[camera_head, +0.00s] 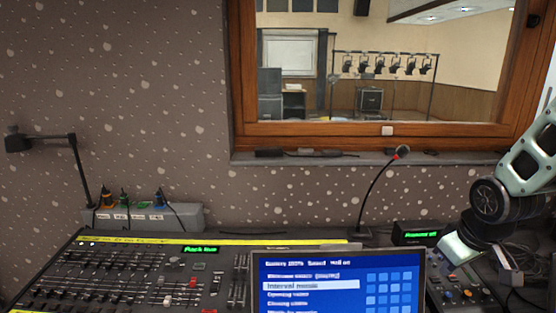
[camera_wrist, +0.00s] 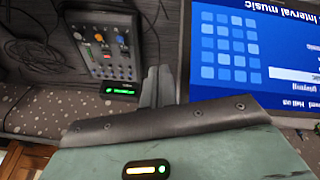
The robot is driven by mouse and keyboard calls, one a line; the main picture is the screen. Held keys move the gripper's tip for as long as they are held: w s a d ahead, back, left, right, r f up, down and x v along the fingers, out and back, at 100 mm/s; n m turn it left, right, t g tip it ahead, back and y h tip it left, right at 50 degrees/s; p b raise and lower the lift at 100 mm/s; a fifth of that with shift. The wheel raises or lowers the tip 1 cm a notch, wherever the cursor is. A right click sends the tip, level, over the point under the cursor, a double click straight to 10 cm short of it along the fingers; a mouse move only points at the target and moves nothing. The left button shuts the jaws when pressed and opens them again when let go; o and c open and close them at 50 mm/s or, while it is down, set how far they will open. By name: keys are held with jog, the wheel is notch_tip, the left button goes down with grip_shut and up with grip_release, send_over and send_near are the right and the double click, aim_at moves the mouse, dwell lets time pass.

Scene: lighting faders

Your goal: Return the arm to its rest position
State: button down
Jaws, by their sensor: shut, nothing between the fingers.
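My gripper (camera_wrist: 157,78) is shut and empty, its two grey fingers together in the wrist view. The pale hand behind the fingers carries a small status light. In the head view my arm comes in from the right edge and bends down, with the pale hand low over the right end of the console, just right of the laptop screen. The fingertips are hard to make out there.
The fader console (camera_head: 150,275) fills the lower left. A laptop screen (camera_head: 340,285) stands in front. A small mixer (camera_wrist: 108,45) lies near my gripper. A gooseneck microphone (camera_head: 375,185) rises beside a green-lit display (camera_head: 415,234). A wood-framed window (camera_head: 380,130) is behind.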

jog(key=s+a+r+n+g, duration=0.2)
jog(key=s+a, duration=0.8)
jog(key=a, duration=0.2)
jog(key=s+a+r+n+g+y, duration=0.1)
jog(key=s+a+r+n, duration=0.1)
jog(key=s+a, duration=0.8)
jog(key=shift+a+r+n+g, duration=0.3)
jog(key=shift+a+r+g, duration=0.15)
jog(key=shift+a, duration=0.4)
jog(key=shift+w, duration=0.1)
